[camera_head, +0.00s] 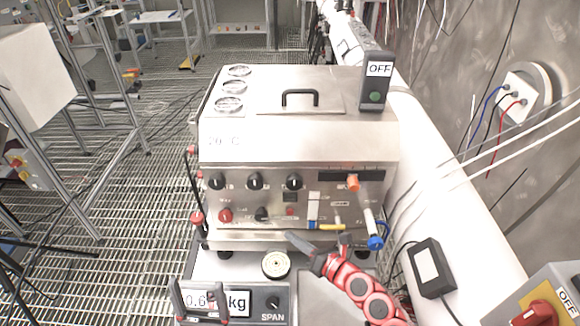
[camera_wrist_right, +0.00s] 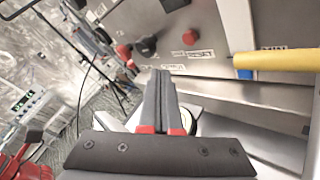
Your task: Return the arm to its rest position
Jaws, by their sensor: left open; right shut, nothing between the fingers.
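My right arm (camera_head: 368,290), red and grey, reaches up from the lower right in the head view. Its gripper (camera_head: 291,236) is shut and empty, in front of the lower front of a steel machine (camera_head: 300,145). In the right wrist view the two dark fingers (camera_wrist_right: 160,76) lie together with nothing between them, pointing at the machine's front panel. I cannot tell whether they touch it. My left gripper (camera_head: 197,292) shows at the bottom left of the head view, its two dark fingers apart and empty, in front of a scale display reading in kg.
A yellow handle (camera_wrist_right: 280,60) sticks out close to the right gripper. Knobs (camera_head: 255,181) line the panel. A white pipe (camera_head: 440,170) runs along the right. A black box (camera_head: 431,267) is beside the arm. Grated floor (camera_head: 120,200) lies left.

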